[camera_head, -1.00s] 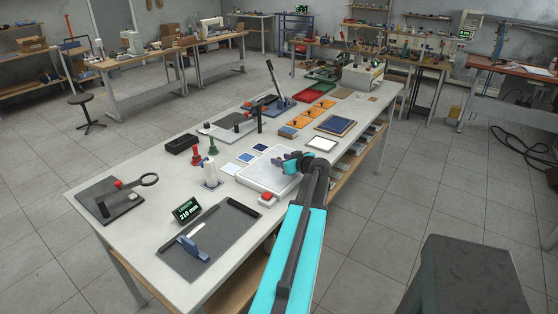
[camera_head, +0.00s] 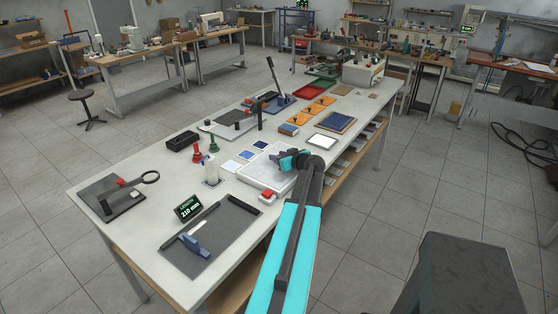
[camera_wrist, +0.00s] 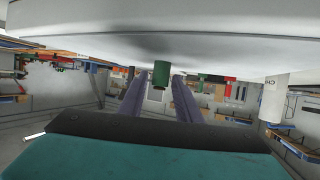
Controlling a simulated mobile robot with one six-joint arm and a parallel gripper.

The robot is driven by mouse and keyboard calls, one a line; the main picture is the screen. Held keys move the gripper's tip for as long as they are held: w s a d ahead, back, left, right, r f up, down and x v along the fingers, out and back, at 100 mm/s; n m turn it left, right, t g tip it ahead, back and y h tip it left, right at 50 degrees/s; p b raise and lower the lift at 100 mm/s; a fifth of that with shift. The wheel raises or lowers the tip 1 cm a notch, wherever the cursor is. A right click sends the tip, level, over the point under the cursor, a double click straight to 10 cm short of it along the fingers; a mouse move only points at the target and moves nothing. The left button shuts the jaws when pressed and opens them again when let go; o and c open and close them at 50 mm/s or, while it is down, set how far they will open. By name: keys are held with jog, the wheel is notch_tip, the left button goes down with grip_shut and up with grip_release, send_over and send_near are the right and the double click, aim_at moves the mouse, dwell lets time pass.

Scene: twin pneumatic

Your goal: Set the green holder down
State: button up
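The green holder (camera_head: 212,148) stands upright on the white bench, just right of a red holder (camera_head: 197,153) and behind a white cylinder (camera_head: 211,171). My gripper (camera_head: 277,156) is to the right of it, low over the pale square plate, with a clear gap between them. In the wrist view, which shows the bench upside down, the green holder (camera_wrist: 160,74) appears between the two purple fingers (camera_wrist: 157,80) but beyond their tips. The fingers are apart, with nothing held between them. The white cylinder (camera_wrist: 273,97) shows at the right there.
The pale plate (camera_head: 255,181) lies under my gripper, with a red button box (camera_head: 267,196) at its near corner. Blue sample squares (camera_head: 246,155) lie between gripper and holder. A black bin (camera_head: 182,141) is left of the holders. Bare bench (camera_head: 150,215) lies at the front left.

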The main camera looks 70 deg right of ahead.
grip_shut()
jog(key=shift+r, duration=0.2)
jog(key=shift+r+b, duration=1.1)
jog(key=shift+r, duration=0.35)
jog(key=s+a+r+b, duration=0.1)
jog(key=s+a+b, duration=0.4)
jog(key=s+a, duration=0.5)
jog(key=shift+s+a+r, duration=0.15)
jog(key=shift+a+r, duration=0.2)
jog(key=shift+a, duration=0.75)
